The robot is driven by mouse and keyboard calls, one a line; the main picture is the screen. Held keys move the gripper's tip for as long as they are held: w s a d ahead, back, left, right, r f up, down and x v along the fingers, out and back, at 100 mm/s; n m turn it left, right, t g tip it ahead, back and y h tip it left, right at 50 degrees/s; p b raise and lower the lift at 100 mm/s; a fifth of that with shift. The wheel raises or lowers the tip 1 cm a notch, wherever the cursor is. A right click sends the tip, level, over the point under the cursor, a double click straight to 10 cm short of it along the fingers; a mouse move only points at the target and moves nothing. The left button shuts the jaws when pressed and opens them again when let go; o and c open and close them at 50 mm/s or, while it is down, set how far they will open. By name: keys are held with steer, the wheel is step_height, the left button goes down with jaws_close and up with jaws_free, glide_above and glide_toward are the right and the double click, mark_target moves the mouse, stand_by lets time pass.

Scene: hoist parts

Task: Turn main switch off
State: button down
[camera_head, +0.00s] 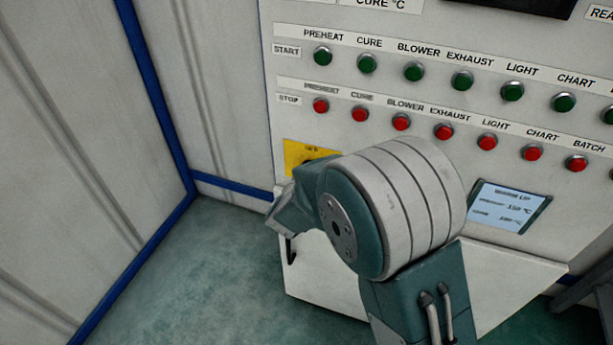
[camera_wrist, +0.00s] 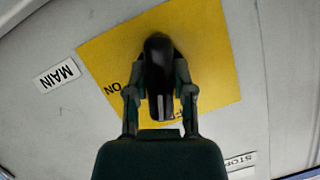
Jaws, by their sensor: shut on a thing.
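The main switch is a black knob (camera_wrist: 159,60) on a yellow plate (camera_wrist: 212,62), marked ON on the left and with a partly covered OFF at lower right in the wrist view. My gripper (camera_wrist: 160,92) is shut on the knob, one finger on each side of it. There my arm covers the knob and most of the plate, and the fingertips are hidden.
A row of green start buttons (camera_head: 414,71) and a row of red stop buttons (camera_head: 401,122) sit above the switch. A small display (camera_head: 506,207) is to the right of my arm. White wall panels (camera_head: 75,130) stand at the left; the green floor (camera_head: 215,265) is clear there.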

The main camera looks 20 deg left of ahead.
steer(key=shift+s+f+n+h, duration=0.1)
steer(key=shift+f+n+h, duration=0.1)
steer(key=shift+n+h, duration=0.4)
steer(key=shift+s+f+n+h, duration=0.15)
steer(key=shift+n+h, duration=0.25)
steer(key=shift+n, duration=0.3)
steer(key=shift+w, duration=0.1)
steer(key=shift+c, duration=2.4)
jaws_free()
steer(key=shift+w+a+r, duration=0.1)
steer(key=shift+a, duration=0.05)
steer(key=shift+r, duration=0.1)
